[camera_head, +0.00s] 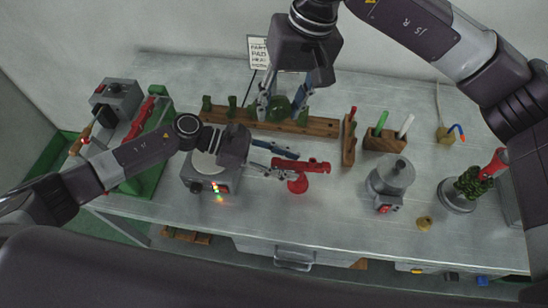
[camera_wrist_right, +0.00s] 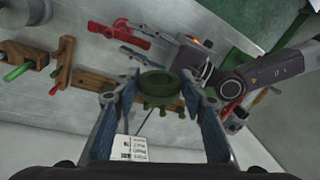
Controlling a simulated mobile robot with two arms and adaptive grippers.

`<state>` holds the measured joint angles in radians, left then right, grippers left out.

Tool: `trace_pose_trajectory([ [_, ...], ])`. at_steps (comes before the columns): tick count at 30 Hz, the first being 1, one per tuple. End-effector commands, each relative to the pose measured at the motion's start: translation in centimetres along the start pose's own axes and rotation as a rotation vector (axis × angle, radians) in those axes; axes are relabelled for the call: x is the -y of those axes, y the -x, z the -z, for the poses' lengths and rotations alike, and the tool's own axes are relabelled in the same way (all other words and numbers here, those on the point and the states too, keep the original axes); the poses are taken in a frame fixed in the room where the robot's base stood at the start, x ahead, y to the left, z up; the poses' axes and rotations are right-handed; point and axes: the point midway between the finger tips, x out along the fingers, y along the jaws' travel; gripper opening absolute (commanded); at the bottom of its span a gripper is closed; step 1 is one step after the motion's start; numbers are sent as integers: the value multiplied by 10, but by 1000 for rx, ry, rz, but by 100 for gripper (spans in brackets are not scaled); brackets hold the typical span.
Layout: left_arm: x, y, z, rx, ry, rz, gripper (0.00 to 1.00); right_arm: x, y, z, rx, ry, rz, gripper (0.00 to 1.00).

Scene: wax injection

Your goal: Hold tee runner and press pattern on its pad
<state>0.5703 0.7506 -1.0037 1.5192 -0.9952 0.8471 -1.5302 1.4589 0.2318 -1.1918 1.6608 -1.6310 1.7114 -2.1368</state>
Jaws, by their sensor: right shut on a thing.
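The red tee runner (camera_head: 314,163) stands near the middle of the bench, with a round red foot (camera_head: 298,184) below its crossbar. It also shows in the right wrist view (camera_wrist_right: 122,34). My left gripper (camera_head: 296,167) is beside the runner's left end, with its fingers spread apart near the crossbar. Whether a finger touches it is hard to tell. The pattern's contact with the rack is hidden.
Green patterns line the rack. A grey unit with lit lights (camera_head: 208,183) stands under my left wrist. A wooden block with pens (camera_head: 384,140), a round grey pot (camera_head: 391,177) and a green wax tree (camera_head: 470,183) stand right. The front middle bench is clear.

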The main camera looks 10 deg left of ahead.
Motion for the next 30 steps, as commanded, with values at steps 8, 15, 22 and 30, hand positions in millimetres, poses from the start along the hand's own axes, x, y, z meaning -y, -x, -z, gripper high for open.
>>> trace_pose_trajectory([
  [8, 0, -6, 0, 0, -1, 0, 36, 0, 0, 0, 0, 0, 0, 21],
  [15, 0, -6, 0, 0, -1, 0, 21, 0, 0, 0, 0, 0, 0, 21],
  [22, 0, -5, 0, 0, 0, 0, 0, 0, 0, 0, 0, 0, 0, 21],
  [30, 0, -5, 0, 0, 0, 0, 0, -5, -25, -3, 2, -24, -1, 21],
])
